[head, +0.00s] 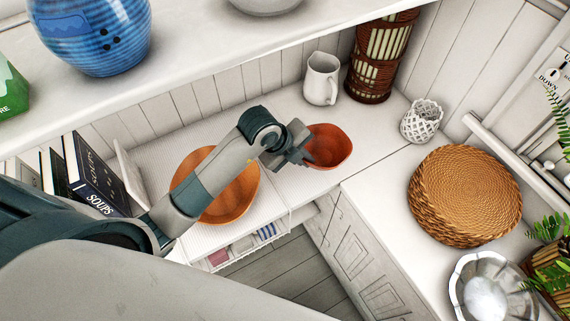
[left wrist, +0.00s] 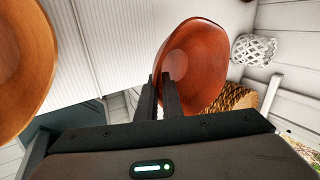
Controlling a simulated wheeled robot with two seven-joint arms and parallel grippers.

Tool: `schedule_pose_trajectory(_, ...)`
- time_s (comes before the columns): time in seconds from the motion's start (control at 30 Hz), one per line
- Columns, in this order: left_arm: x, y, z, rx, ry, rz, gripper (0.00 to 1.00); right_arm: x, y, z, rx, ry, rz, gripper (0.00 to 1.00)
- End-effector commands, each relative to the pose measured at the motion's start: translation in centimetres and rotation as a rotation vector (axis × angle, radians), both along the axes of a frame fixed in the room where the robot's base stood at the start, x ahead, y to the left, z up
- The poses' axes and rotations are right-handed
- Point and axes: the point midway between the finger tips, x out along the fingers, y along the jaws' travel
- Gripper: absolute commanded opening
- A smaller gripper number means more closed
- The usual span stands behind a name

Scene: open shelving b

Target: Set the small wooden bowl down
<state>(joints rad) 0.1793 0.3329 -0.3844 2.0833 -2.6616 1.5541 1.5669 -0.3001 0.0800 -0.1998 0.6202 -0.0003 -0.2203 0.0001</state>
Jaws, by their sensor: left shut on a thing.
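The small wooden bowl (head: 331,147) is reddish brown and sits at the end of my left gripper (head: 304,153) in the head view. In the left wrist view the bowl (left wrist: 194,66) is tilted in the picture, and the fingers of my left gripper (left wrist: 160,92) are shut on its near rim. The bowl is over or on the white shelf (head: 291,184) near its front edge; I cannot tell whether its base touches. My right gripper is not in view.
A larger orange wooden bowl (head: 236,195) stands left of the small bowl, partly behind my arm. A white pitcher (head: 321,80), a wicker lantern (head: 378,62) and a white lattice cup (head: 421,121) stand behind and right. A woven basket (head: 466,194) and a metal bowl (head: 486,291) are farther right.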

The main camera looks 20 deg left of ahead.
Motion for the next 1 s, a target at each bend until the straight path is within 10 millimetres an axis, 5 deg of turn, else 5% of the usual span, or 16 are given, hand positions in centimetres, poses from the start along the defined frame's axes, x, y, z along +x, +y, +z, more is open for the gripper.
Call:
schedule_pose_trajectory(0.1, 0.7, 2.3, -2.1, 0.001, -0.002, 0.002, 0.0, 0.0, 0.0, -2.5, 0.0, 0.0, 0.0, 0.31)
schedule_pose_trajectory(0.4, 1.9, 6.7, -4.5, 0.0, -0.002, 0.001, 0.0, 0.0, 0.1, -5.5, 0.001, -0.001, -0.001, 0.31)
schedule_pose_trajectory(1.0, 2.1, 7.3, -5.3, -0.001, -0.002, 0.0, 0.0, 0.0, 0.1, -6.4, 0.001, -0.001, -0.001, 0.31)
